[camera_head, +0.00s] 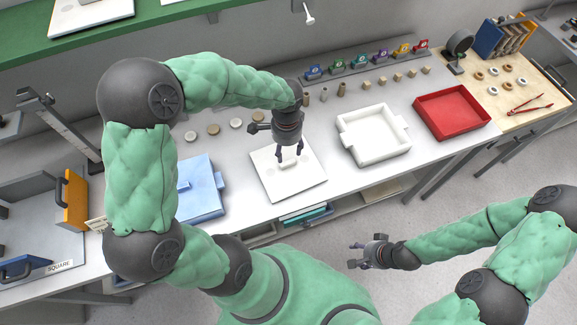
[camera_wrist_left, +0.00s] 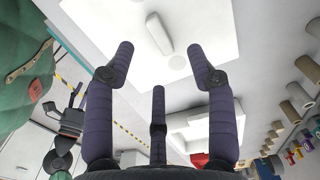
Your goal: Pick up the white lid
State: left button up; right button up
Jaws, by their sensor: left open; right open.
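The white lid (camera_head: 297,183) is a flat square plate lying on the light worktable, with a raised bar handle (camera_wrist_left: 159,33) in its middle. My left gripper (camera_head: 289,154) hangs pointing down over the lid, its fingers spread around or just above the handle. In the left wrist view the open fingers (camera_wrist_left: 160,58) have nothing between them, and the handle shows beyond their tips. Part of the handle is hidden by the gripper in the head view. My right gripper (camera_head: 358,256) is open and empty, low in front of the table over the floor.
A white open box (camera_head: 377,155) stands right of the lid, then a red tray (camera_head: 450,128). A light blue piece (camera_head: 200,205) lies to the left. Round discs (camera_head: 236,123) and small blocks line the back. The table's front edge is near the lid.

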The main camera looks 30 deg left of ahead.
aim_at(289, 163)
pick_arm(q)
notch_tip(289, 163, down, 2)
jog(key=shift+w+f, duration=0.1)
jog(key=shift+d+f+b, duration=0.1)
jog(key=shift+f+b, duration=0.25)
jog(key=shift+f, duration=0.25)
jog(key=f+b, duration=0.1)
jog(key=f, duration=0.3)
jog(key=shift+d+f, duration=0.1)
jog(key=shift+d, duration=0.1)
grip_shut()
